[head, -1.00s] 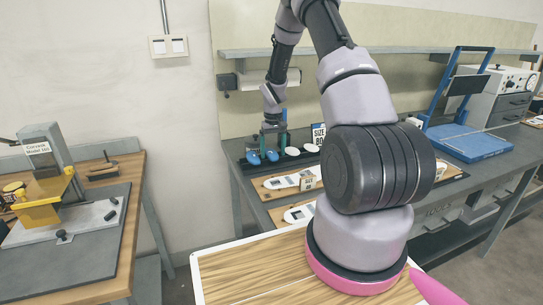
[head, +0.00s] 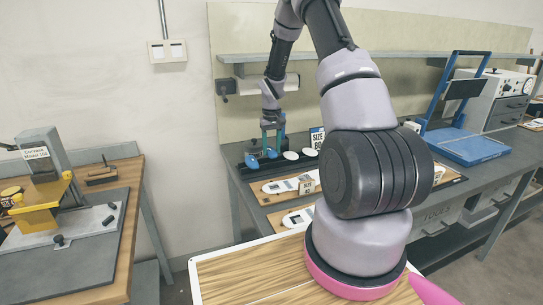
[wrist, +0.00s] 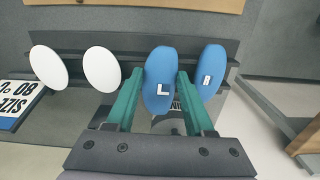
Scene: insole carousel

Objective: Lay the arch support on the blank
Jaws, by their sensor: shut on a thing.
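My gripper (wrist: 160,92) has its green fingers on either side of the blue arch support marked L (wrist: 160,75) and is shut on it. In the head view my gripper (head: 272,138) is at the dark rack, with this blue arch support (head: 271,154) below the fingers. I cannot tell whether it is clear of the rack. A second blue arch support marked R (wrist: 209,72) stands just beside it; it also shows in the head view (head: 251,162). A white insole blank (head: 279,187) lies on a wooden board in front of the rack.
Two white oval pieces (wrist: 48,66) stand on the rack (wrist: 75,110) beside a size card (wrist: 22,103). Another white blank (head: 296,218) lies nearer me. A blue-framed device (head: 465,148) stands on the bench at right. A yellow-and-grey press (head: 40,205) is on the left table.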

